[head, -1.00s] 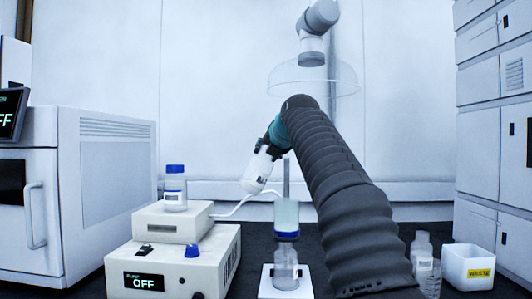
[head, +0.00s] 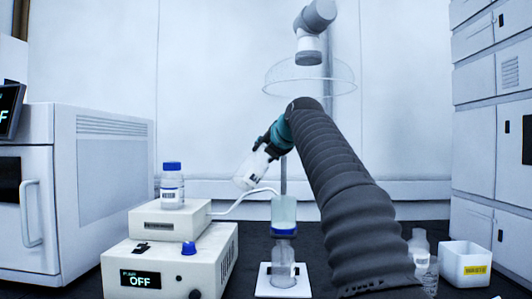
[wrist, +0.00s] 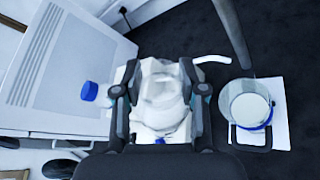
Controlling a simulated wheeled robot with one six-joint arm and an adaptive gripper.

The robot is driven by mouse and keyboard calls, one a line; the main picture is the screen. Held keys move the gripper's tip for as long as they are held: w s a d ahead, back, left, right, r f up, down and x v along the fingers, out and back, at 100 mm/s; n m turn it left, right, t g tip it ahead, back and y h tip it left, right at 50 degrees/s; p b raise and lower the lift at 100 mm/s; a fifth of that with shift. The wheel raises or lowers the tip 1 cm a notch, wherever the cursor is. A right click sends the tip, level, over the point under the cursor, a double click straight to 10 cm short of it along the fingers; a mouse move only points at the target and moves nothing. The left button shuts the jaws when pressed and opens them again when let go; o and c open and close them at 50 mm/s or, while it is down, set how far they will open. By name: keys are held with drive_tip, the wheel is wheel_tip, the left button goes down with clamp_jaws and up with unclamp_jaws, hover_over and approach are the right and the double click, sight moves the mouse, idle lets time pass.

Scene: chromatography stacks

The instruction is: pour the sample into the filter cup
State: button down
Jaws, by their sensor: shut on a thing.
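In the wrist view the bottle (wrist: 160,88) sits between both fingers. The filter cup (head: 284,208) is clear with a blue band and stands upright on a glass flask (head: 283,268). From above, the cup (wrist: 248,103) is round with a pale inside, to the right of the bottle and apart from it. I see no liquid stream.
A pump (head: 165,268) reading OFF stands left, with a blue-capped bottle (head: 172,190) on the box above it. A tube (head: 240,196) runs towards the cup. A thin rod (wrist: 230,35) rises beside the cup. A waste bin (head: 466,265) and clear containers (head: 419,246) stand right.

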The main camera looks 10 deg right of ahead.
sight(268, 162)
drive_tip(key=shift+f, duration=0.1)
idle(0.4)
drive_tip(key=shift+f+m+y+b, duration=0.2)
drive_tip(key=shift+m+y+b, duration=0.1)
drive_tip(key=shift+m+b, duration=0.2)
drive_tip(key=shift+d+f+m+y+b, duration=0.1)
drive_tip(key=shift+f+m+y+b, duration=0.2)
drive_tip(key=shift+f+m+b, duration=0.15)
idle(0.5)
drive_tip(key=shift+d+f+m+y+b, duration=0.15)
drive_tip(key=shift+f+m+y+b, duration=0.2)
drive_tip(key=shift+b, duration=0.4)
drive_tip(key=shift+f+m+b, duration=0.4)
drive_tip(key=shift+f+b, duration=0.05)
drive_tip(key=shift+b, duration=0.25)
